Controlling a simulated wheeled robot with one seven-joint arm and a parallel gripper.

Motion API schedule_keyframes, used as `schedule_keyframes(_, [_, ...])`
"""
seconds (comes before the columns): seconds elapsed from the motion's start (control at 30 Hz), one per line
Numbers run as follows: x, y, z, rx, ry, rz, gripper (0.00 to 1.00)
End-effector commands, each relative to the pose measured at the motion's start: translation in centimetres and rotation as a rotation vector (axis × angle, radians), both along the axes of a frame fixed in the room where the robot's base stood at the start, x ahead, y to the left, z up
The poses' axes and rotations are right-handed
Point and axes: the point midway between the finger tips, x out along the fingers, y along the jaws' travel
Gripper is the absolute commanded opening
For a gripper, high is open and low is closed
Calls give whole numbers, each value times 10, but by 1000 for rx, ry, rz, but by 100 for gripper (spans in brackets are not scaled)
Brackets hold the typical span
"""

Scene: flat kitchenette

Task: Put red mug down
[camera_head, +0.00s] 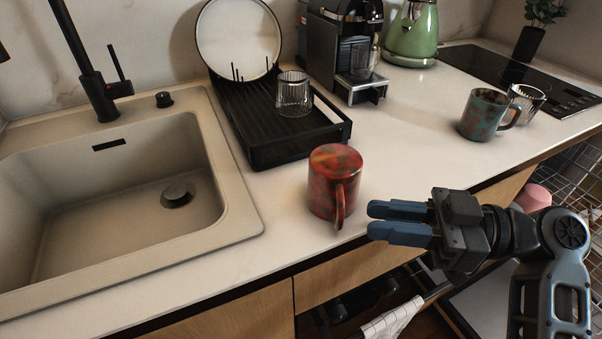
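The red mug (329,184), mottled red and brown, stands on the white counter (235,265) near its front edge, right of the sink. Its top face looks closed, as if it is upside down, though I cannot be sure. Its handle (341,204) points toward the front. My gripper (370,219) is to the right of the mug, with its blue fingers pointing left toward the handle. A narrow gap shows between the fingers, and nothing is held. The fingertips are apart from the mug in the picture.
A black dish rack (268,125) with a plate (238,38) and a glass (294,93) stands behind the mug. The sink (120,190) is left. A coffee machine (340,55), green kettle (412,35), teal mug (483,114) and another glass (526,101) stand farther right. An open dishwasher rack (575,170) is at right.

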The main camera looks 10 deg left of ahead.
Motion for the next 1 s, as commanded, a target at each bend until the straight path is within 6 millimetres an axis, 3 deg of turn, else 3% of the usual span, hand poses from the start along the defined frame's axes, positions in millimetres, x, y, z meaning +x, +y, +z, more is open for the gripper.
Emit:
schedule_keyframes(0.37, [-2,33,1,0,2,2,24])
schedule_keyframes(0.7, [-4,75,-2,0,2,1,24])
schedule_keyframes(1.0, [-4,78,-3,0,1,-1,22])
